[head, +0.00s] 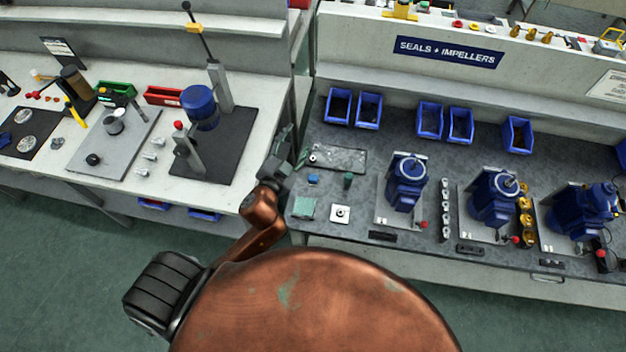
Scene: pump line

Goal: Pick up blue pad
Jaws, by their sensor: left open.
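A small blue pad (313,180) lies on the dark top of the right bench, near its left end. My left gripper (293,148) is over the left edge of that bench, a little above and left of the pad in the picture. It is open, and nothing shows between its fingers. The gripper is apart from the pad in the picture; its height above the bench is hard to tell. My right gripper is out of view.
Near the pad are a grey tray (338,158), a small green cylinder (348,180), a pale green square (303,208) and a white block (340,215). Blue pumps (407,182) stand to the right. Blue bins (369,110) line the back. A gap separates the left bench.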

